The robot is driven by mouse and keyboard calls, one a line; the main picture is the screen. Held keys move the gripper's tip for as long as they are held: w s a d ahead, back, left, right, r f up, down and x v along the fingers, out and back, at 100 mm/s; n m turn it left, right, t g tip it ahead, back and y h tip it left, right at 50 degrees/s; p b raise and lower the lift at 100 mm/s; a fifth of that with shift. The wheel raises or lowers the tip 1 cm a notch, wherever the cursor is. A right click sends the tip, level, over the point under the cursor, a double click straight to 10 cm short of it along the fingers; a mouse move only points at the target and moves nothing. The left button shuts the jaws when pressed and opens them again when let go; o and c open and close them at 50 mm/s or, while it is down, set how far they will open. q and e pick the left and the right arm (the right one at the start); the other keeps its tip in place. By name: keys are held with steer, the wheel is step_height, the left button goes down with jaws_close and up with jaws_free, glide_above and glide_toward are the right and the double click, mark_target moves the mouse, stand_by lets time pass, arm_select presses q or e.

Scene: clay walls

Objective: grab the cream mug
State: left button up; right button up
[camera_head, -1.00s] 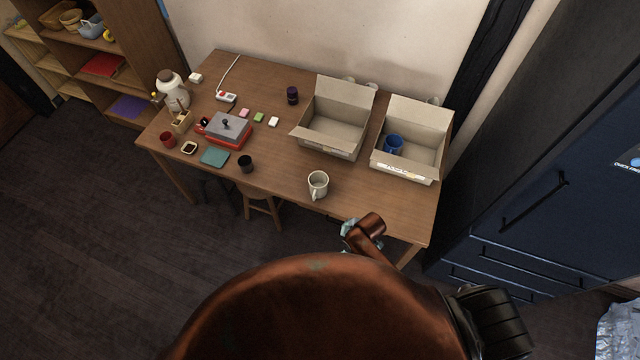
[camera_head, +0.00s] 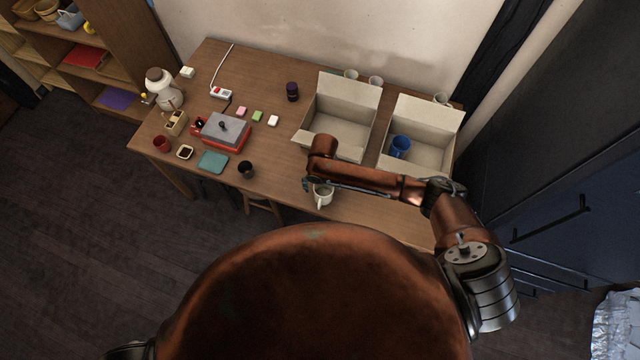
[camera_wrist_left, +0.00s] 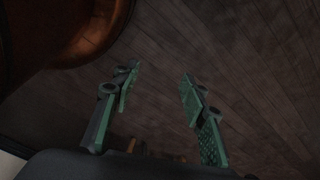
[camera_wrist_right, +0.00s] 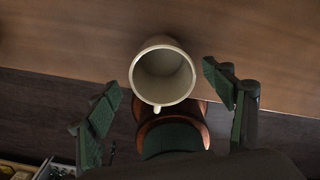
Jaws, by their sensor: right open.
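The cream mug (camera_head: 323,197) stands upright near the front edge of the wooden table, partly covered by my right arm in the head view. In the right wrist view the mug (camera_wrist_right: 163,76) shows its open, empty top, with the handle towards the bottom of the picture. My right gripper (camera_wrist_right: 162,80) is open, with one finger on each side of the mug and gaps between. In the head view the right gripper (camera_head: 311,186) is small and partly hidden. My left gripper (camera_wrist_left: 159,77) is open and empty over the dark floor in the left wrist view.
Behind my right arm stand an open cardboard box (camera_head: 344,88) and another box (camera_head: 425,108) holding a blue mug (camera_head: 400,146). A dark cup (camera_head: 246,169) stands left of the cream mug. The table (camera_head: 285,170) is bare between them.

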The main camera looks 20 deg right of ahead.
mark_target(324, 194)
steer(key=shift+s+f, duration=0.25)
steer(key=shift+f, duration=0.2)
steer(key=shift+s+f, duration=0.5)
steer(key=shift+f, duration=0.05)
arm_select(q)
steer(key=s, duration=0.8)
arm_select(e)
steer(key=f, duration=0.2)
steer(key=shift+w+f, duration=0.35)
steer(key=shift+w, duration=0.05)
steer(key=shift+w+f, duration=0.2)
steer(key=shift+f, duration=0.55)
steer(key=shift+s+d+f, duration=0.15)
steer(key=shift+d+f, duration=0.05)
steer(key=shift+f, duration=0.35)
steer(key=c, duration=1.6)
arm_select(q)
steer(key=w, duration=0.4)
